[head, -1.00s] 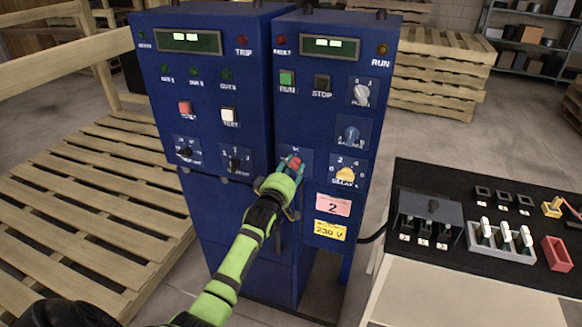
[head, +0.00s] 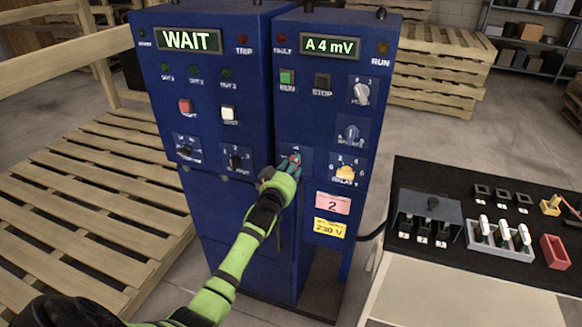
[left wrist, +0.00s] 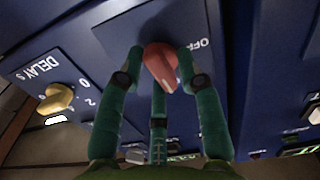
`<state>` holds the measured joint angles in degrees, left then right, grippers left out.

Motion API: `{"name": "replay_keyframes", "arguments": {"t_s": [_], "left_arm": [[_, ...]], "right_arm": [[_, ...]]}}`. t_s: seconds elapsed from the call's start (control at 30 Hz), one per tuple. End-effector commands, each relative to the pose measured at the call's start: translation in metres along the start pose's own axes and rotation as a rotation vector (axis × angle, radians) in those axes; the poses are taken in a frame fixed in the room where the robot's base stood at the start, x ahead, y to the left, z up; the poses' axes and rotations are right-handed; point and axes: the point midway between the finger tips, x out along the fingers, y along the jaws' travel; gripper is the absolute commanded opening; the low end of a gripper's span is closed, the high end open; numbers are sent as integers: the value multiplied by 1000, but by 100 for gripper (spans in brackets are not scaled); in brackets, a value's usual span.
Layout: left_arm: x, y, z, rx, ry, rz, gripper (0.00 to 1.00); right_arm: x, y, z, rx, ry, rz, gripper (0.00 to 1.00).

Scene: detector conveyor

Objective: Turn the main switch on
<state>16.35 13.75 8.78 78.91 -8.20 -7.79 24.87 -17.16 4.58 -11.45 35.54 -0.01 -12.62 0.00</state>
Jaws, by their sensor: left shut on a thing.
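The main switch, a red rotary knob, sits on the lower left of the right-hand blue cabinet (head: 318,265). In the left wrist view the red knob (left wrist: 160,66) lies between the green fingers, with part of an "OFF" label beside it. My left gripper (head: 290,163) is at the panel, its fingers closed around the knob; it also shows in the left wrist view (left wrist: 160,75). The gripper hides most of the knob in the head view. The left display (head: 188,40) reads "WAIT" and the right display (head: 329,48) reads "A 4 mV". My right gripper is not in view.
A yellow delay knob (head: 345,173) is close to the right of my gripper. A black-topped bench (head: 450,265) with switches stands at the right. Wooden pallets (head: 90,200) lie at the left. Open floor shows behind the bench.

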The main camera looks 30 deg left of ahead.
Motion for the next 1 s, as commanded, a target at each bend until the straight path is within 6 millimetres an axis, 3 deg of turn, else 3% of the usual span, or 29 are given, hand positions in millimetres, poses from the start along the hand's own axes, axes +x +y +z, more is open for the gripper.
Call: {"name": "replay_keyframes", "arguments": {"t_s": [0.3,0.8,0.83,0.87,1.0], "left_arm": [[1,5,-5,107,14,10,3],[1,5,-3,126,11,10,3],[1,5,-3,126,11,10,40],[0,6,-3,126,10,10,48],[0,4,-1,125,7,8,48]], "right_arm": [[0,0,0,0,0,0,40],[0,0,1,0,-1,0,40],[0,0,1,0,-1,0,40],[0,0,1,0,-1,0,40],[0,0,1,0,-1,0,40]]}}
